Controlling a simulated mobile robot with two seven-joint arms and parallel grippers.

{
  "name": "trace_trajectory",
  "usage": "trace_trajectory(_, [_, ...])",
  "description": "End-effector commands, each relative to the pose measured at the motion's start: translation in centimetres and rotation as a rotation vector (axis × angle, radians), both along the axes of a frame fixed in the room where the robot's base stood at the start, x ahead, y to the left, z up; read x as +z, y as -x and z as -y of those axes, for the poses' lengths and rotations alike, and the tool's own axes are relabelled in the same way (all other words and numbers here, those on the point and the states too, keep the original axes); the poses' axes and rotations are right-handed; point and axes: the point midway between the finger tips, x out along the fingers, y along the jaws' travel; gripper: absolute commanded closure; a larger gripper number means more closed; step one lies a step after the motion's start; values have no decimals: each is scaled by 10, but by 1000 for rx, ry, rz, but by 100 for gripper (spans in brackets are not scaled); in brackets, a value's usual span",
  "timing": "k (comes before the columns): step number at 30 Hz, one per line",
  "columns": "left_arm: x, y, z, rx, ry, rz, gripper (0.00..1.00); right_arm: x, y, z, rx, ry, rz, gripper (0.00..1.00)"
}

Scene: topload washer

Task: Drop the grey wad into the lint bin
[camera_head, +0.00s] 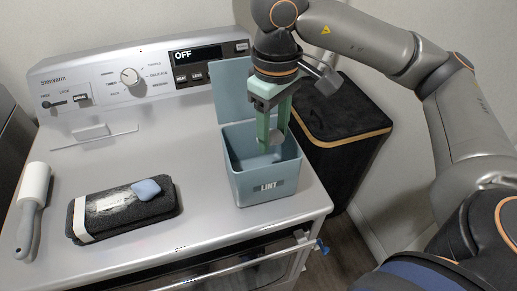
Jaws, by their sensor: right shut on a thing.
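The lint bin (265,188) is an open blue-grey box labelled LINT, with its lid raised at the back. It stands at the right front of the washer top. My right gripper (269,140) points down over the bin's opening with its green fingertips at about rim level or inside. It is shut on a small grey wad (271,136), which shows between the fingers. How far the wad is below the rim is hard to tell. My left gripper is not in view.
A lint roller (32,200) lies at the left of the washer top (180,150). A dark pad with a white band (120,208) lies in front, with a blue piece (146,189) on it. The control panel (150,75) rises behind. A black hamper (343,125) stands at the right.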

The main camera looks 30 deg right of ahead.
Motion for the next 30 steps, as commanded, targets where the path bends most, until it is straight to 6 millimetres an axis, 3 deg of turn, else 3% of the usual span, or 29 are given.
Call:
trace_trajectory(4, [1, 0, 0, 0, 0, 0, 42, 1, 0, 0, 0, 0, 0, 100])
trace_trajectory(5, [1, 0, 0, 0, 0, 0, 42, 1, 0, 0, 0, 0, 0, 47])
trace_trajectory(13, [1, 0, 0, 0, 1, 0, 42, 1, 0, 0, 0, 0, 0, 17])
trace_trajectory(23, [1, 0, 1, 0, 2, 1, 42, 4, 0, 0, 0, 0, 0, 15])
trace_trajectory(30, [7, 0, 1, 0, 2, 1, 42, 42, -1, 0, 0, 0, 5, 15])
